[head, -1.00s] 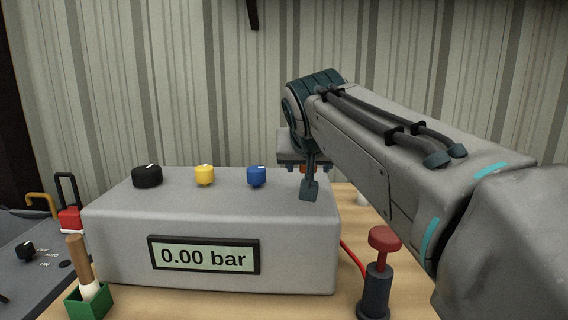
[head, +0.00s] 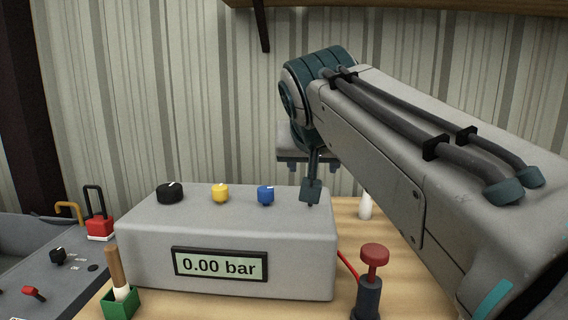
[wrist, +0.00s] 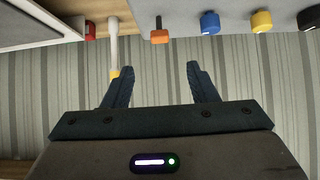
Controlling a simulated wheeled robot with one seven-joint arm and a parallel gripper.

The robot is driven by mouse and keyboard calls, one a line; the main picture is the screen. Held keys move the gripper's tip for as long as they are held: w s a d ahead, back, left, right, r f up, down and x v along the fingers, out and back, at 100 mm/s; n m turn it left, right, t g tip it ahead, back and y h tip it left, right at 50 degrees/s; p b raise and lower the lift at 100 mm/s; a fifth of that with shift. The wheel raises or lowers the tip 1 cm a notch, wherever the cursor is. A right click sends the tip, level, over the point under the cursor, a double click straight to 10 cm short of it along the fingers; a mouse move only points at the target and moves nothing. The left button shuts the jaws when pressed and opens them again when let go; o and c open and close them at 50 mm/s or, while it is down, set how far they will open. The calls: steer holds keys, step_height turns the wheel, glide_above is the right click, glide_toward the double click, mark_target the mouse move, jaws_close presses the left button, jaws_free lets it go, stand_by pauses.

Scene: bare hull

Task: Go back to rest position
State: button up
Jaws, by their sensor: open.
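My gripper (head: 311,190) hangs at the back right corner of the grey gauge box (head: 150,235) in the head view, with one finger showing. In the wrist view my gripper (wrist: 160,80) has its two fingers well apart, with nothing between them. The box also shows in the wrist view (wrist: 235,8), at the top. An orange-tipped part (wrist: 159,37) is beyond the fingers, apart from them.
The box carries a black knob (head: 170,192), a yellow knob (head: 220,192) and a blue knob (head: 265,194); its display (head: 220,265) reads 0.00 bar. A red-topped plunger (head: 374,260) stands right. A green holder (head: 121,303) and red padlock (head: 100,227) are left.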

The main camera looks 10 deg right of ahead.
steer(key=s+d+f+n+g+y+p, duration=0.1)
steer(key=s+f+g+p, duration=0.6)
steer(key=s+f+p, duration=0.7)
step_height(320, 180, down, 4)
steer(key=shift+s+f+n+y, duration=0.25)
steer(key=shift+s+n+y, duration=0.45)
steer(key=shift+s+n, duration=0.1)
stand_by(1.8)
